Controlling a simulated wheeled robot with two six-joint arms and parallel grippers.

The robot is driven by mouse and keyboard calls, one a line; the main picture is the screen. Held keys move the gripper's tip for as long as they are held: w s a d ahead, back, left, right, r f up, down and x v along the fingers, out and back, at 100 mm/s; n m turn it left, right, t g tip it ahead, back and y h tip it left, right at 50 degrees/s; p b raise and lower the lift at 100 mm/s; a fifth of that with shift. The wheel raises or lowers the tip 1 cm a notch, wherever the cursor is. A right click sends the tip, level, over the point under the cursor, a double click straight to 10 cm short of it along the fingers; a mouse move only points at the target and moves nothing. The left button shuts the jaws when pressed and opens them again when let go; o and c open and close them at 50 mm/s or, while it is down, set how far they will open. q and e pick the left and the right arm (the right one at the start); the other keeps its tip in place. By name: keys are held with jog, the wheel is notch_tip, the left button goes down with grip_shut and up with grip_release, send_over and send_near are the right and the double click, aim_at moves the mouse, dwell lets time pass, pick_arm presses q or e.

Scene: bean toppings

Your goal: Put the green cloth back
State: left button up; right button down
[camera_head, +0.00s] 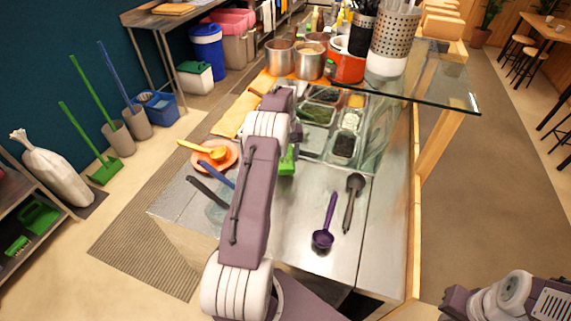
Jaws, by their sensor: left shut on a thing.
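The green cloth (287,161) shows as a small bright green patch just right of my left forearm, over the steel counter (290,215). My left gripper (292,141) is mostly hidden behind my own wrist and is shut on the cloth. The arm covers part of the cloth, so I cannot tell whether it touches the counter. Part of my right arm shows at the bottom right corner; its gripper is out of view.
Topping containers (344,146) sit right of the gripper. A purple ladle (324,236) and a dark spoon (353,198) lie on the counter. An orange plate (218,156) is at left. Pots (309,64) stand behind; a glass shelf (440,92) overhangs at right.

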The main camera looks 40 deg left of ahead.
aim_at(285, 163)
pick_arm(q)
jog(key=shift+f, duration=2.2)
jog(key=o, duration=1.2)
jog(key=shift+f, duration=0.1)
notch_tip(285, 163, up, 12)
jog(key=shift+r, duration=0.2)
jog(key=s+d+m, duration=0.2)
jog(key=s+d, duration=0.1)
jog(key=d, duration=0.5)
jog(key=s+d+m, duration=0.2)
jog(key=s+d, duration=0.1)
jog(key=d, duration=0.6)
jog(key=s+d+m, duration=0.1)
jog(key=s+d, duration=0.1)
jog(key=s, duration=0.3)
jog(key=s+d+f+m, duration=0.1)
jog(key=s+d, duration=0.2)
jog(key=s, duration=0.3)
jog(key=s+d+f+m+t, duration=0.1)
jog(key=s+d, duration=0.2)
jog(key=s, duration=0.2)
jog(key=shift+s+d+f+m, duration=0.1)
jog(key=shift+s+f+m, duration=0.1)
jog(key=shift+s+m, duration=0.15)
